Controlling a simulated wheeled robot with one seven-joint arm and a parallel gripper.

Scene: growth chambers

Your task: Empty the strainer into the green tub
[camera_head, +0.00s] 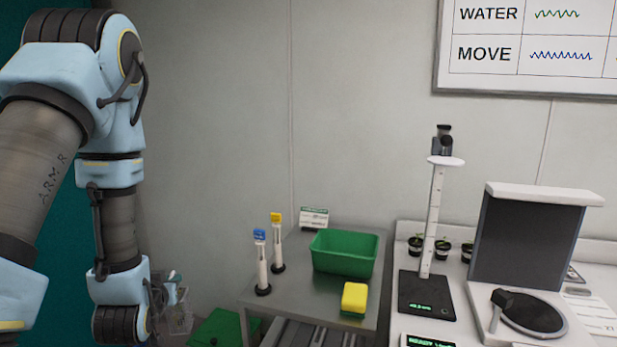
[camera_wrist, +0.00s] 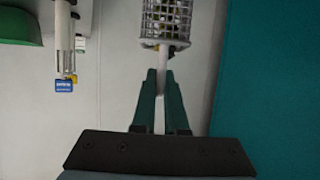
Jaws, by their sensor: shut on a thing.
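My gripper (camera_wrist: 163,80) is shut on the pale handle of the strainer (camera_wrist: 165,20) in the wrist view. The strainer's grey mesh basket lies beyond the fingertips and is cut by the top edge. Some yellow-green bits show through the mesh. In the head view, my arm fills the left side and my gripper cannot be made out. The green tub (camera_head: 342,262) stands on a grey metal table, well to the right of my arm. Its floor is mostly hidden. A green rim, probably the tub's, shows at the wrist view's top left.
Two upright probes, one blue-tagged (camera_head: 261,262) and one yellow-tagged (camera_head: 277,245), stand left of the tub. A yellow block (camera_head: 354,297) sits in front of it. A tall white stand (camera_head: 433,220) and seedling pots (camera_head: 467,252) are to the right. A green box (camera_head: 215,329) is low left.

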